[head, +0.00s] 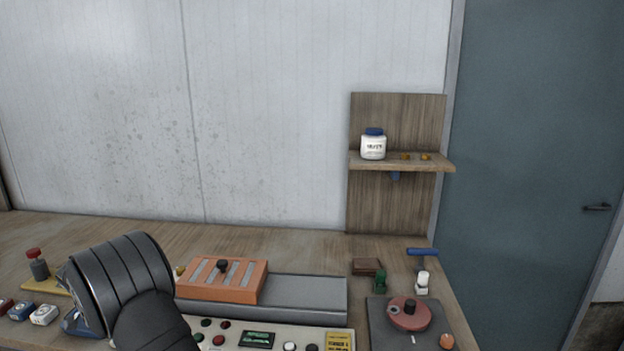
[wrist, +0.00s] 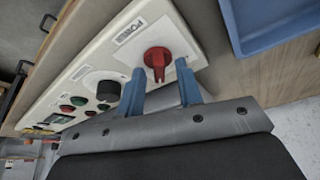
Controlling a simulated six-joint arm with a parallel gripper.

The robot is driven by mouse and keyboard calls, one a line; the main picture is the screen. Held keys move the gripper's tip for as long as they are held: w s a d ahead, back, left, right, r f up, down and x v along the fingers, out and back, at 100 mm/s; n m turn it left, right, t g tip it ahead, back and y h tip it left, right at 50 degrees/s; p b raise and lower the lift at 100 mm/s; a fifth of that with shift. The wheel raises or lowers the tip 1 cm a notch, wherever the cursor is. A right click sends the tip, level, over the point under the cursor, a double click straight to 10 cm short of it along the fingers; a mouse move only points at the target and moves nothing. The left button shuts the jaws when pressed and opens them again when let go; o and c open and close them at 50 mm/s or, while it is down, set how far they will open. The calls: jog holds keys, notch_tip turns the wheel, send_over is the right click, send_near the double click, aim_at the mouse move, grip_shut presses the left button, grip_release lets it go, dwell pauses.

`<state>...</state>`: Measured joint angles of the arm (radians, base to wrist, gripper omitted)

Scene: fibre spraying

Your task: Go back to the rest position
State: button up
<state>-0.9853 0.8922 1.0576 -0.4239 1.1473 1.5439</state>
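My gripper (wrist: 160,69) shows in the wrist view with its two blue fingers spread apart. Nothing is held between them. The red knob (wrist: 157,59) on the panel, by a label that reads POWER, lies just beyond the fingertips and roughly between them. I cannot tell if a finger touches it. In the head view my dark arm rises at the lower left and my fingers cannot be made out.
The white control panel (wrist: 70,85) carries a black dial (wrist: 108,91) and several buttons. A blue tray (wrist: 275,25) lies beside it. In the head view, an orange slotted block (head: 222,281), a red round device (head: 409,316) and a shelf (head: 400,162) with a white jar (head: 373,147) stand clear.

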jog(key=n, duration=0.2)
jog(key=n+y, duration=0.1)
jog(key=n, duration=0.1)
jog(key=n+y, duration=0.1)
jog(key=n, duration=0.1)
jog(key=shift+d+t, duration=0.25)
jog(key=shift+t, duration=0.05)
jog(key=shift+d+r+n+g+y, duration=0.15)
jog(key=shift+n+y, duration=0.4)
jog(key=shift+n, duration=0.7)
jog(key=shift+a+f+n+g+y, duration=0.1)
jog(key=shift+n+g+y, duration=0.3)
jog(key=shift+n, duration=0.85)
